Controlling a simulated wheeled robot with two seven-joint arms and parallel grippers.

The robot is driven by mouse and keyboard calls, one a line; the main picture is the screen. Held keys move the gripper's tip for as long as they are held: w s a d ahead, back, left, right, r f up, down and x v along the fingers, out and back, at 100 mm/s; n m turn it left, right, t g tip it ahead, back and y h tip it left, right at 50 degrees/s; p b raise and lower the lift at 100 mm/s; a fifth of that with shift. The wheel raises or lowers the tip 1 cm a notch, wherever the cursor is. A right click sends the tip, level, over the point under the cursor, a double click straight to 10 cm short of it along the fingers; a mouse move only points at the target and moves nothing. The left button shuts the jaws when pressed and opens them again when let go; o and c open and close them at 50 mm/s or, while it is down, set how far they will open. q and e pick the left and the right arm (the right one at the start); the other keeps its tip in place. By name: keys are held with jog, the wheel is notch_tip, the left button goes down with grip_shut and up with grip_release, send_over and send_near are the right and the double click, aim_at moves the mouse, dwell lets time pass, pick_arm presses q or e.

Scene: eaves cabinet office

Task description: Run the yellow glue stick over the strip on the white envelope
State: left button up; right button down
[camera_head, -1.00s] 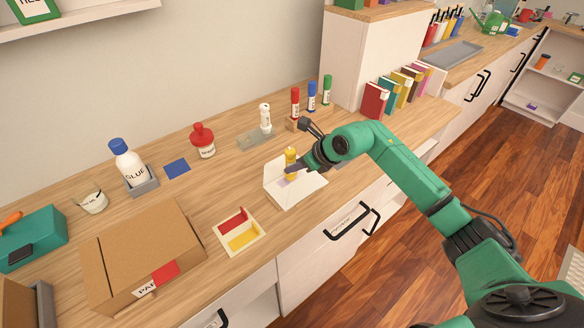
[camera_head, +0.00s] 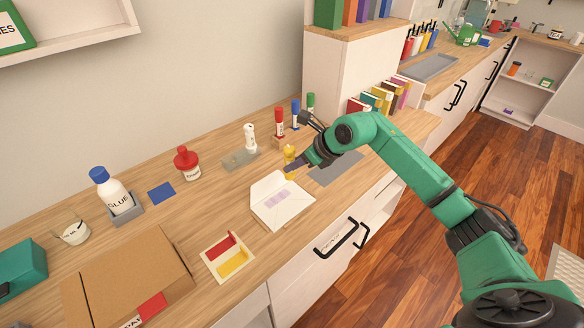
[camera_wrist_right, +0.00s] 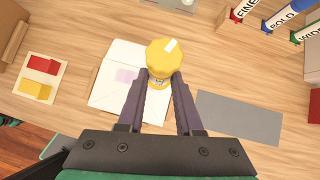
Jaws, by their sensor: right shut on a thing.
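The white envelope (camera_head: 265,212) lies on the wooden counter with its flap open. A pale purple strip (camera_head: 277,199) of glue marks shows on it, and also in the right wrist view (camera_wrist_right: 125,76). My right gripper (camera_head: 293,169) is shut on the yellow glue stick (camera_head: 289,153), holding it upright by the envelope's far right edge in the head view. In the right wrist view the glue stick (camera_wrist_right: 164,58) stands between my fingertips, beside the strip, and hides part of the envelope. Its lower end is hidden, so contact cannot be told. My left gripper is out of view.
A grey mat (camera_head: 335,169) lies right of the envelope. A red-and-yellow tray (camera_head: 210,268) and cardboard box (camera_head: 130,275) are to the left. A glue bottle (camera_head: 112,190), red-capped bottle (camera_head: 187,164), white stick (camera_head: 249,138) and upright markers (camera_head: 280,122) stand behind.

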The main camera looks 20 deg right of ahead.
jog(key=shift+w+d+r+p, duration=0.15)
jog(key=shift+r+p, duration=0.4)
jog(key=shift+r, duration=1)
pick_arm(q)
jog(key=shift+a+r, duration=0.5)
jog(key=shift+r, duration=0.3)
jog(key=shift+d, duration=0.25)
pick_arm(e)
jog(key=shift+f, duration=0.1)
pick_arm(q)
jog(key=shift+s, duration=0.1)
